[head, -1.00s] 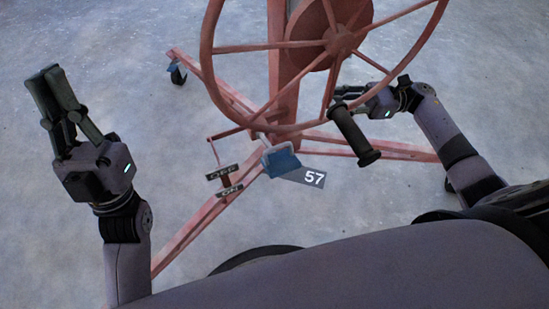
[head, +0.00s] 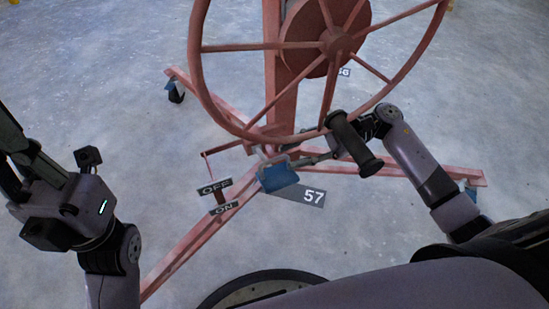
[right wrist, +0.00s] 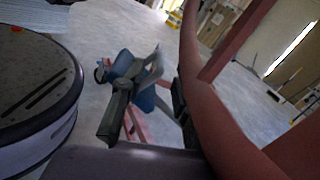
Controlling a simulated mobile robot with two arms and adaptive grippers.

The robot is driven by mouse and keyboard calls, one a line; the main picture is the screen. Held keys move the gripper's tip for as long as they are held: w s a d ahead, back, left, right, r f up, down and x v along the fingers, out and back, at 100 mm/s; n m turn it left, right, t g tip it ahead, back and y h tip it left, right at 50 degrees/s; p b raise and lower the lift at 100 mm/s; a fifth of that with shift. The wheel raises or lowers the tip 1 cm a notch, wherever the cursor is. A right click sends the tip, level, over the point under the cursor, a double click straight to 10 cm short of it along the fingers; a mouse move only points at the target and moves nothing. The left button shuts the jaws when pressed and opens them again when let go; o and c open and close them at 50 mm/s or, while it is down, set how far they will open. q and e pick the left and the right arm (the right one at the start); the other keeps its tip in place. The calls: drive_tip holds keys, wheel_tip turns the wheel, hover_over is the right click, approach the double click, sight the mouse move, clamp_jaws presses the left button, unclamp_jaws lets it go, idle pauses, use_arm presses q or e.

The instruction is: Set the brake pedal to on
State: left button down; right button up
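The brake pedal (head: 218,198) is low on the red frame in the head view, with a dark OFF plate (head: 214,187) above an ON plate (head: 223,208). A thin red rod rises beside it. I cannot tell which way it is set. My right gripper (head: 303,157) reaches left, low behind the wheel's black handle and close to a blue caster (head: 279,177). In the right wrist view its fingers stand apart, with the caster (right wrist: 142,98) beyond them; contact is unclear. My left gripper (head: 18,155) is raised at the left edge, fingers partly cut off, away from the pedal.
A large red spoked wheel (head: 335,41) with a black handle (head: 354,143) hangs above my right gripper. Red floor legs (head: 187,248) spread outward. Grey floor (head: 130,130) is clear between my left gripper and the frame.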

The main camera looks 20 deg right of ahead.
sight(274, 159)
drive_tip(key=a, duration=0.5)
drive_tip(key=shift+s, duration=0.2)
drive_tip(key=shift+c, duration=0.5)
clamp_jaws()
